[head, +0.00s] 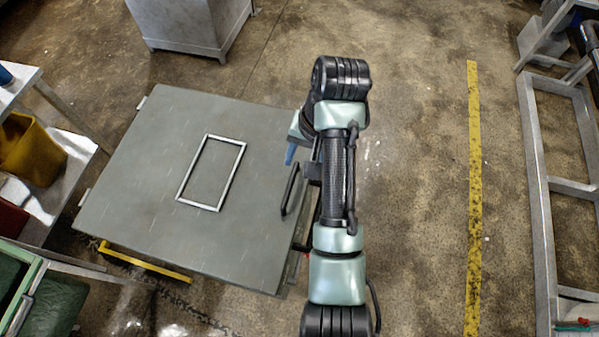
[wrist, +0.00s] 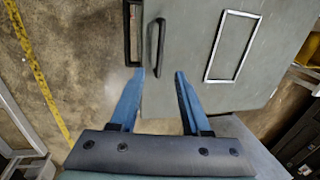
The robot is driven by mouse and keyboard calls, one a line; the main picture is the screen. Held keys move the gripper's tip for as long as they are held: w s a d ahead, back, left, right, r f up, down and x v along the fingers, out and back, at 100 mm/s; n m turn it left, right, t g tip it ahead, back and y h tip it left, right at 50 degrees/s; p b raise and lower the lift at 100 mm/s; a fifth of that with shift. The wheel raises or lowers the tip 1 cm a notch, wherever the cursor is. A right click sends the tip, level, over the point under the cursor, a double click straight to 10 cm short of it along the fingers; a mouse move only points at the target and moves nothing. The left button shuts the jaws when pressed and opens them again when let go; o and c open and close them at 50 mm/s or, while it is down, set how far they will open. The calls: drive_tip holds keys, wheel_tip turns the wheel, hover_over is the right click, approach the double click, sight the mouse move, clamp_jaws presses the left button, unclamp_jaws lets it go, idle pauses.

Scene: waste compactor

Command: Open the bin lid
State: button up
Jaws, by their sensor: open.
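The bin lid (head: 145,160) is a flat grey-green panel lying level at the left of the head view, with a pale rectangular frame (head: 181,201) on top. A black bar handle (head: 290,190) stands near its right edge. The wrist view shows the lid (wrist: 190,45) and the handle (wrist: 158,47) beyond my fingertips. My gripper (wrist: 159,74) has two blue fingers spread apart with nothing between them. The handle lies ahead of the gap, apart from the fingers as far as I can tell. In the head view my arm hides most of the gripper. The bin's body is mostly hidden under the lid.
A second black loop (wrist: 133,33) sits at the lid's edge. A yellow bar (head: 145,262) shows below the lid's near side. A grey cabinet (head: 190,25) stands behind, shelves with a yellow container (head: 30,150) at left, a metal frame (head: 545,200) at right. Floor right of my arm is clear.

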sight(290, 187)
drive_tip(key=f, duration=0.4)
drive_tip(key=a+f+p, duration=0.1)
drive_tip(key=f, duration=0.3)
drive_tip(key=a+f+p, duration=0.1)
drive_tip(key=f, duration=0.3)
drive_tip(key=shift+w+a+f, duration=0.25)
drive_tip(key=shift+w+f, duration=0.05)
drive_tip(key=shift+w, duration=0.1)
clamp_jaws()
idle(0.8)
